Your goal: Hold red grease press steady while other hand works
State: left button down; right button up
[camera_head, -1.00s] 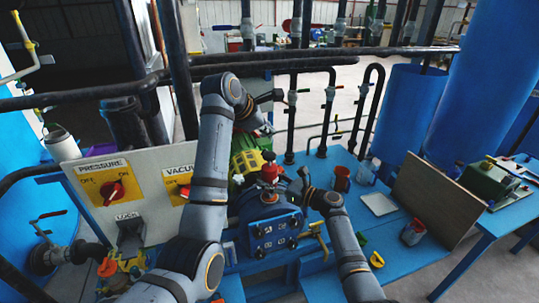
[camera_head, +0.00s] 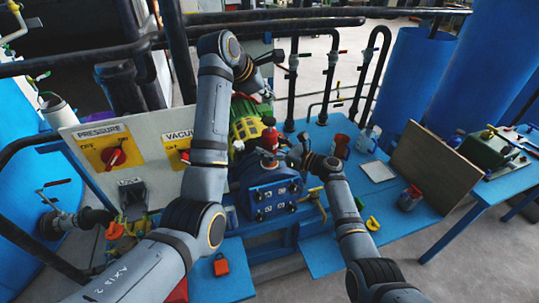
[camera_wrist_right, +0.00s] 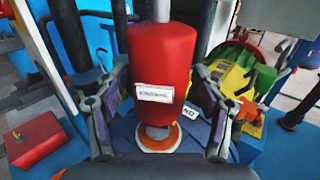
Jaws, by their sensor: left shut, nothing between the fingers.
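The red grease press (camera_head: 269,138) stands upright on top of the blue block-like housing (camera_head: 266,186) in the middle. In the right wrist view it is a red cylinder (camera_wrist_right: 161,70) with a white label, a grey upper stem and an orange-white base. My right gripper (camera_head: 295,154) is beside the press, level with it. In the right wrist view its fingers (camera_wrist_right: 158,100) are open, one on each side of the press, and I see no clear contact. My left gripper (camera_head: 268,56) is shut and empty, raised above and behind the press.
A pressure and vacuum panel (camera_head: 88,131) with red knobs stands left. A yellow-green machine (camera_head: 245,126) is behind the press. A red padlock (camera_head: 221,265) lies on the blue bench in front. Red mugs, a white tray (camera_head: 378,171) and a brown board (camera_head: 436,167) are right.

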jog(key=v, duration=1.2)
jog(key=shift+f, duration=0.1)
